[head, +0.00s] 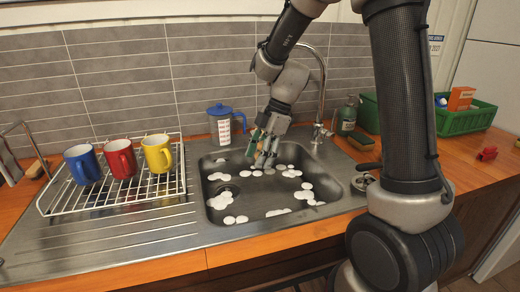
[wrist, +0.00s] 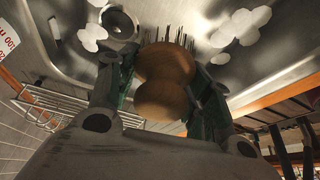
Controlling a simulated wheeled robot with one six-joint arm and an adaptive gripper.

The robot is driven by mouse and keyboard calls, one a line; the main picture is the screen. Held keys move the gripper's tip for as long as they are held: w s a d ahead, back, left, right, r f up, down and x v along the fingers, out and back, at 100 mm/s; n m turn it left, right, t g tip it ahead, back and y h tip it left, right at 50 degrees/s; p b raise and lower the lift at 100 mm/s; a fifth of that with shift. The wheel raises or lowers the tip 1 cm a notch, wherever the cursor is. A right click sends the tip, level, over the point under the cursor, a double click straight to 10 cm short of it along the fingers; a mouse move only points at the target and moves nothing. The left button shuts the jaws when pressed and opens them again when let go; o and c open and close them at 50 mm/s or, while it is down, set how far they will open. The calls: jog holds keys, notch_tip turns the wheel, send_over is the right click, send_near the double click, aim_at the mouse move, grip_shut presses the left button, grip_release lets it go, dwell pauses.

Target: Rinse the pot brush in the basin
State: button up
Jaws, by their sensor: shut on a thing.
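The pot brush (wrist: 165,80) shows in the wrist view as a rounded brown wooden body with dark bristles at its far end. My gripper (wrist: 160,88) is shut on it, a finger on each side. In the head view my gripper (head: 265,156) points down into the steel basin (head: 262,203), toward its back part. The brush is hard to make out there. White foam patches lie scattered in the basin, and the wrist view shows the drain (wrist: 112,23) beyond the bristles. I cannot tell whether the bristles touch the basin floor.
A wire rack (head: 115,192) with blue, red and yellow mugs stands on the drainboard at left. A blue-lidded jug (head: 220,127) and the tap (head: 320,100) stand behind the basin. A bottle (head: 347,117) and green crate (head: 465,118) are at right.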

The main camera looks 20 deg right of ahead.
aim_at(259, 143)
jog(key=shift+f, duration=6)
jog(key=shift+r, duration=6.4)
jog(key=shift+r, duration=1.95)
